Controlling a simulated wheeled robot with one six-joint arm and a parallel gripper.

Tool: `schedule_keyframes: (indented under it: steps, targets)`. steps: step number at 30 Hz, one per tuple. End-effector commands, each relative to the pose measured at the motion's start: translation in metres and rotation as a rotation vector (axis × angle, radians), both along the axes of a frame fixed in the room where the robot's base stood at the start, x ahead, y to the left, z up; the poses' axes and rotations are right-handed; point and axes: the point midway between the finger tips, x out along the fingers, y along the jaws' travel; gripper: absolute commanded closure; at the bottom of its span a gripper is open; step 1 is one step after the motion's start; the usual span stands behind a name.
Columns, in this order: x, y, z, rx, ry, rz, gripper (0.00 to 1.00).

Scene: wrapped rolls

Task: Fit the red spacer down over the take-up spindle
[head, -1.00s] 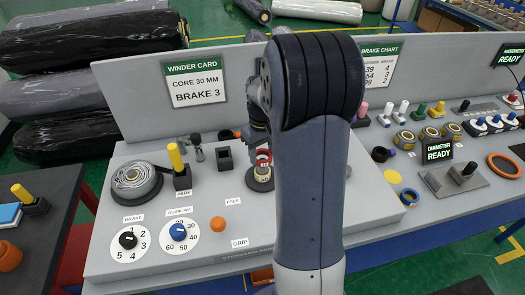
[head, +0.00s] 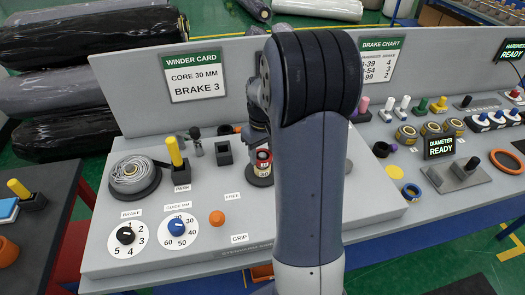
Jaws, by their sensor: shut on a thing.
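The red spacer (head: 263,156) shows as a small red ring shape at the lower end of my arm, left of the large arm link. My gripper (head: 262,148) is shut on it, but its fingers are small and mostly hidden by my own arm. The take-up spindle (head: 260,180) stands on the grey panel directly below, with a dark round base. The spacer appears at the spindle's top. I cannot tell whether it is around the spindle or just above it.
Brake (head: 125,235) and guide (head: 177,228) dials and an orange knob (head: 217,217) lie in front. An upright board (head: 130,85) rises behind.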

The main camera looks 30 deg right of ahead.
Motion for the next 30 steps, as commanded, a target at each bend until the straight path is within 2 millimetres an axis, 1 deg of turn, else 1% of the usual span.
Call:
schedule_keyframes:
  steps: [26, 27, 30]
  targets:
    - [0.0, 0.0, -0.023, 0.0, 0.0, 0.0, 0.72]
    - [0.0, 0.0, -0.023, 0.0, 0.0, 0.0, 0.5]
    - [0.0, 0.0, -0.022, 0.0, 0.0, 0.0, 0.42]
